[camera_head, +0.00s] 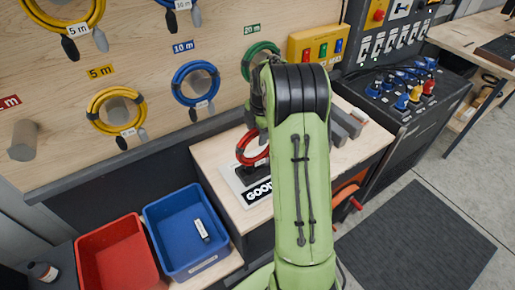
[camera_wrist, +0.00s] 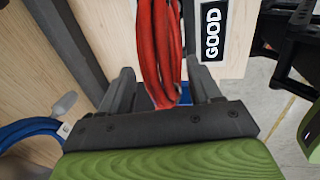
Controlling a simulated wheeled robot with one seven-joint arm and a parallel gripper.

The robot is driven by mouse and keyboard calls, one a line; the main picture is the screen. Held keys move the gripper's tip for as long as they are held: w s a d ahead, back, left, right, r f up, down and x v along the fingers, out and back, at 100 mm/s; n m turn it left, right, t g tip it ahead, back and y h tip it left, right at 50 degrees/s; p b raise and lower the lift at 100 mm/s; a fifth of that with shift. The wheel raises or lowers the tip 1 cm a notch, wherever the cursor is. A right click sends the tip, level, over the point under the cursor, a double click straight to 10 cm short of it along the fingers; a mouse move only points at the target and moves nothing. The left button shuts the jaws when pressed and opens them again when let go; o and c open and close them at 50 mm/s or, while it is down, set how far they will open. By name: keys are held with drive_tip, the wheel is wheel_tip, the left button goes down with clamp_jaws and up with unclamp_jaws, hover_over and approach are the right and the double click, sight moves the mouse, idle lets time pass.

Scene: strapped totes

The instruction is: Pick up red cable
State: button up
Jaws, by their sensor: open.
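The red cable (camera_head: 250,150) is a coiled loop above the light wood worktop, beside a plate marked "GOOD" (camera_head: 258,191). My arm covers its right part in the head view. In the wrist view the red cable (camera_wrist: 161,45) hangs down the middle as a bundle of strands, its lower end between my two fingers. My gripper (camera_wrist: 160,78) is open, with one dark finger on each side of the cable and a gap visible on both sides. Whether the cable rests on something is hidden. My gripper is mostly hidden behind my arm in the head view.
A pegboard holds yellow (camera_head: 117,110) and blue (camera_head: 196,84) cables, plus a green one (camera_head: 262,50) near my arm. A red bin (camera_head: 118,256) and blue bin (camera_head: 188,232) stand at lower left. A dark cabinet (camera_head: 415,100) stands right; a floor mat (camera_head: 418,240) lies clear.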

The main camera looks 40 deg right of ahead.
drive_tip(key=f, duration=0.1)
drive_tip(key=w+f, duration=0.1)
drive_tip(key=f, duration=0.1)
drive_tip(key=shift+d+f, duration=0.1)
drive_tip(key=shift+d, duration=0.05)
drive_tip(key=shift+s, duration=0.15)
drive_tip(key=c, duration=0.3)
clamp_jaws()
